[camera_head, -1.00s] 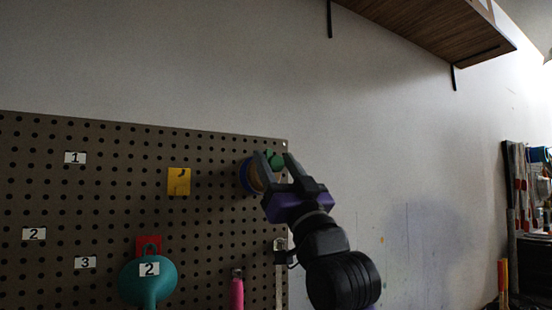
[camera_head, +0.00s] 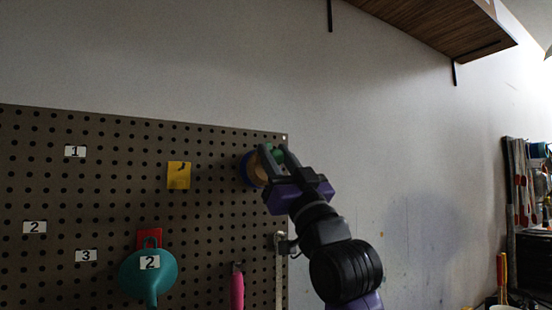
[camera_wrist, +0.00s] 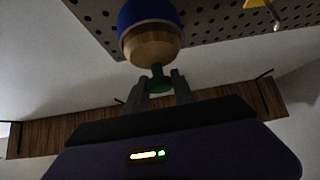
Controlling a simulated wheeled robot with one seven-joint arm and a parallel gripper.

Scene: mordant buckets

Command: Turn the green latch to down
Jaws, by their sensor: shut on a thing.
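The green latch (camera_head: 278,155) is at the upper right of the pegboard, partly hidden by my fingers in the head view. In the wrist view the green latch (camera_wrist: 159,80) stands out from a round wooden piece (camera_wrist: 152,45) with a blue ring (camera_wrist: 148,12) behind it. My gripper (camera_head: 273,158) is shut on the green latch, with one finger on each side of it. It also shows in the wrist view (camera_wrist: 160,84). The latch's exact turn angle is hard to tell.
The pegboard (camera_head: 105,190) carries number tags, a yellow piece (camera_head: 179,175), a teal funnel (camera_head: 150,273) on a red holder and a pink-handled tool (camera_head: 237,290). A wooden shelf (camera_head: 440,25) is above right. The wall right of the board is clear.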

